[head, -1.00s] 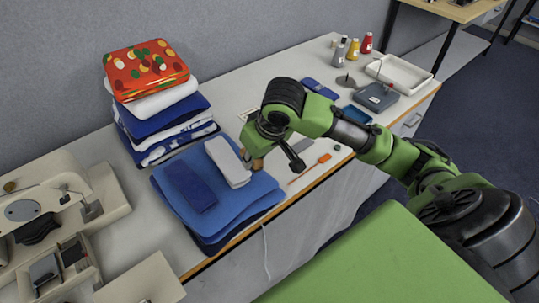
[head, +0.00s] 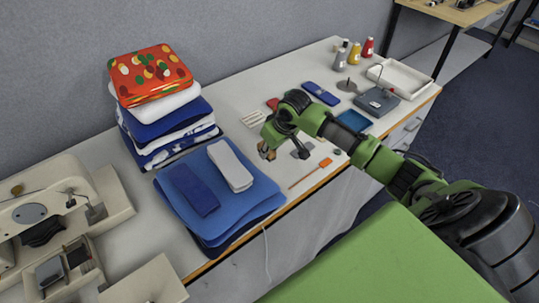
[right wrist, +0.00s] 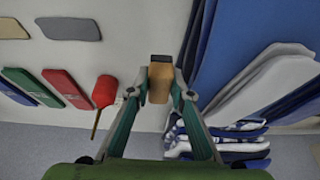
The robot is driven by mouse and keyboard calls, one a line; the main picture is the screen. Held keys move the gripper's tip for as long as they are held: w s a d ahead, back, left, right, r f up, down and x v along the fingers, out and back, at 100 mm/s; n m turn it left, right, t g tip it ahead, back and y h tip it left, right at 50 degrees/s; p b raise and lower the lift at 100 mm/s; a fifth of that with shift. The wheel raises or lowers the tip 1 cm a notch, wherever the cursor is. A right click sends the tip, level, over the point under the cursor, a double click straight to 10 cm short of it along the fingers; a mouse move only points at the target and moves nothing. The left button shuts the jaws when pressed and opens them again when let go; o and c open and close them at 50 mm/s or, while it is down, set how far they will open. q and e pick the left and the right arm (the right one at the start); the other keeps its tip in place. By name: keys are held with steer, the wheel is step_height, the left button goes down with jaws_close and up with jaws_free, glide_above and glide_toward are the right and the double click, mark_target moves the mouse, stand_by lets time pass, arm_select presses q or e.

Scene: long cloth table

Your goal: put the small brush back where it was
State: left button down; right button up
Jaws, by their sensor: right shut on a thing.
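The small brush (right wrist: 161,80) has a tan wooden body and a dark end. It sits between the fingertips of my right gripper (right wrist: 160,92), which is shut on it. In the head view the right gripper (head: 268,152) hangs over the table just right of the blue folded cloths, with the brush small and partly hidden at its tips. I cannot tell whether the brush touches the table. My left gripper is not in view.
Blue folded cloths (head: 243,208) lie left of the gripper, with a taller cloth stack (head: 165,131) behind. An orange-handled tool (head: 325,163) lies near the front edge. Red (right wrist: 67,88) and green (right wrist: 33,86) flat pieces lie nearby. A grey box (head: 377,101) and white tray (head: 403,78) stand farther right.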

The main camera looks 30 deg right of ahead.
mark_target(270, 164)
steer(key=shift+w+d+f, duration=0.35)
steer(key=shift+w+f, duration=0.1)
steer(key=shift+f, duration=0.15)
steer(key=shift+w+d+f, duration=0.3)
steer(key=shift+w+f, duration=0.1)
steer(key=shift+f, duration=1.8)
steer(key=shift+f, duration=0.1)
steer(key=o, duration=1)
steer(key=shift+f, duration=0.1)
steer(key=v, duration=1.2)
steer(key=shift+r, duration=0.25)
